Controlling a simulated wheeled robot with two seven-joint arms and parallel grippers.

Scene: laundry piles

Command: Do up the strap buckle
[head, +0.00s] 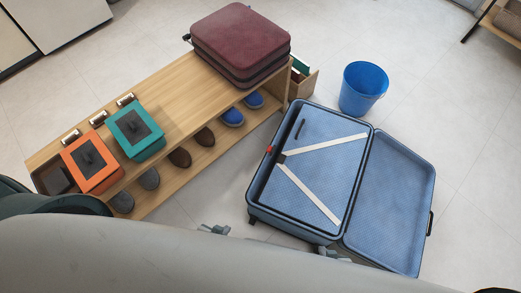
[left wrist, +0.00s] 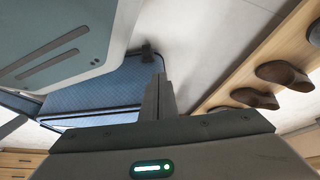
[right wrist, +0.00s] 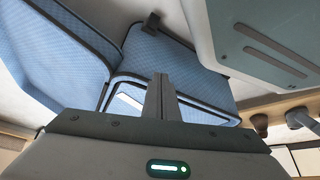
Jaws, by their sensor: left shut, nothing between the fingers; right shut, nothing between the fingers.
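The blue suitcase (head: 262,213) lies open on the floor in the head view, its lid (head: 392,205) folded out to the right. Two white straps, an upper one (head: 325,144) and a lower one (head: 309,194), cross its filled half in a V. They converge at a small dark buckle piece (head: 282,158) by the left rim; I cannot tell whether it is latched. My left gripper (head: 215,229) is shut and empty, left of the suitcase's near corner. My right gripper (head: 330,252) is shut and empty at its near edge. Part of a white strap shows in the right wrist view (right wrist: 130,100).
A wooden bench (head: 190,98) on the left carries a maroon suitcase (head: 240,38), an orange box (head: 92,163) and a teal box (head: 134,131). Several shoes (head: 232,117) stand on its lower shelf. A blue bucket (head: 363,88) stands behind the open suitcase.

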